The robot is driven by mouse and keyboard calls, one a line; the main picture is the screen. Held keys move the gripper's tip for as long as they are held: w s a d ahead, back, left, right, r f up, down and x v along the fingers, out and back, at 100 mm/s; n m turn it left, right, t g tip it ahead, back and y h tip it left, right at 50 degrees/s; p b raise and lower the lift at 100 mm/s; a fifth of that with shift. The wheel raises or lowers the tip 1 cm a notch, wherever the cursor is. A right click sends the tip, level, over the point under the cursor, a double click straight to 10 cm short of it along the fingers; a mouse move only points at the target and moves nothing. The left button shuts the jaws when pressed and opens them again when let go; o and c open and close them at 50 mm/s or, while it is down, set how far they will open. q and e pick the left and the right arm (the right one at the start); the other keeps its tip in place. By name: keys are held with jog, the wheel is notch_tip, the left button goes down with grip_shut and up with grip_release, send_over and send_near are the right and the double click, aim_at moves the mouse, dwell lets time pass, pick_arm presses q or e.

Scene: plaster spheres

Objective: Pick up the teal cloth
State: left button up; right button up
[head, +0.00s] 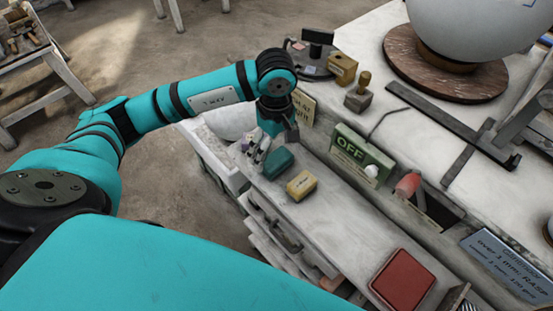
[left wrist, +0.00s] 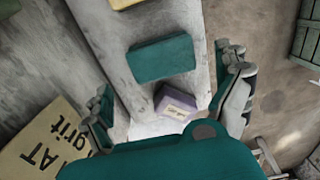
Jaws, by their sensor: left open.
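The teal cloth (head: 278,163) is a small folded block lying on the pale narrow bench top. In the left wrist view the cloth (left wrist: 161,59) lies flat ahead of the fingers, a little above the picture's middle. My left gripper (head: 268,149) is at the bench's far end, just beyond the cloth in the head view. It is open, with its fingers (left wrist: 168,80) wide apart and nothing held between them. The gap between the fingertips and the cloth is hard to judge. My right gripper is not in view.
A yellow block (head: 301,185) lies close to the cloth. A purple block (left wrist: 176,104) lies on its other side. A large sphere (head: 470,25) stands behind.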

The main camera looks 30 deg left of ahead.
aim_at(276, 159)
pick_arm(q)
jog(key=shift+s+d+f+p, duration=0.1)
jog(key=shift+f+p, duration=0.2)
jog(key=shift+p, duration=0.05)
notch_tip(276, 159, down, 4)
jog(key=shift+s+d+r+p, duration=0.1)
jog(key=shift+s+d+p, duration=0.05)
jog(key=shift+p, duration=0.8)
jog(key=shift+f, duration=0.4)
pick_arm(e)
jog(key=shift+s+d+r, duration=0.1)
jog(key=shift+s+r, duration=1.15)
pick_arm(q)
jog(key=c, duration=1.1)
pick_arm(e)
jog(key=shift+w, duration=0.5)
pick_arm(q)
jog(key=shift+o, duration=0.2)
